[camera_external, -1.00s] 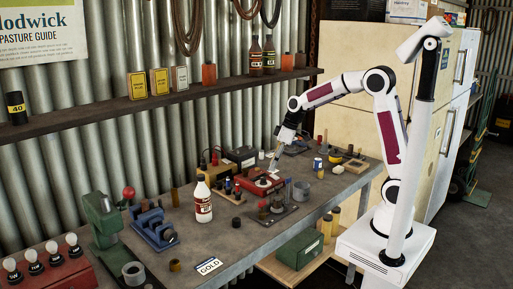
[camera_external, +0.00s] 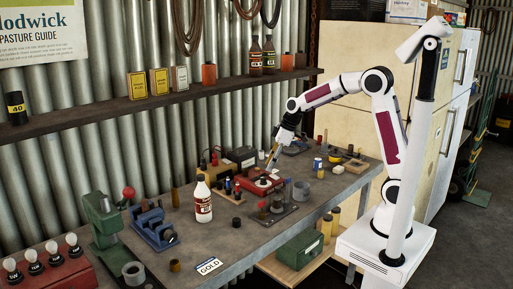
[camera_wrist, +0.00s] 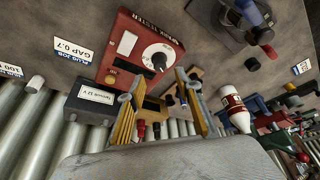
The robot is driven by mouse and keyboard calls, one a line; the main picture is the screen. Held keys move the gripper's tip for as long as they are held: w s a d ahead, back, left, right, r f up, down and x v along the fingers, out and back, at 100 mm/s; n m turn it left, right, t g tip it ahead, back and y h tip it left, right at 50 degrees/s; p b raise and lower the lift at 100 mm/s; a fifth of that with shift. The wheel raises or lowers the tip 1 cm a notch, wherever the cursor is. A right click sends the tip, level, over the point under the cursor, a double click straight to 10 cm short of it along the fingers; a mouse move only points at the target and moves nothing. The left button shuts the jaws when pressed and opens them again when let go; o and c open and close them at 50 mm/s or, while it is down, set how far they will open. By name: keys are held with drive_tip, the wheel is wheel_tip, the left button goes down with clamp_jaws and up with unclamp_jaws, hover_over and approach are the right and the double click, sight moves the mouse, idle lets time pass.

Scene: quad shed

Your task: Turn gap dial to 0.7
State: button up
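The red tester box (camera_wrist: 124,54) stands on the bench. On its face are a white round scale with a black dial knob (camera_wrist: 159,61) and a pale meter window. It also shows in the external view (camera_external: 258,184), below my gripper (camera_external: 272,160). In the wrist view my gripper (camera_wrist: 160,80) is open, its two fingers apart, with the knob seen just beyond and between the tips. I cannot see contact with the knob. The scale's numbers are too small to read. A card reading "PLUG JOB GAP 0.7" (camera_wrist: 72,48) lies beside the box.
A dark battery box (camera_wrist: 94,99) stands close beside the tester. A white bottle (camera_wrist: 232,105) with a red-brown label (camera_external: 203,207) and a blue stand (camera_external: 152,228) are nearby. A coil stand (camera_wrist: 260,35) is on the tester's other side. A shelf (camera_external: 160,98) runs along the wall.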

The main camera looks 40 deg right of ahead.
sight(263, 180)
drive_tip(key=shift+x, duration=3.25)
clamp_jaws()
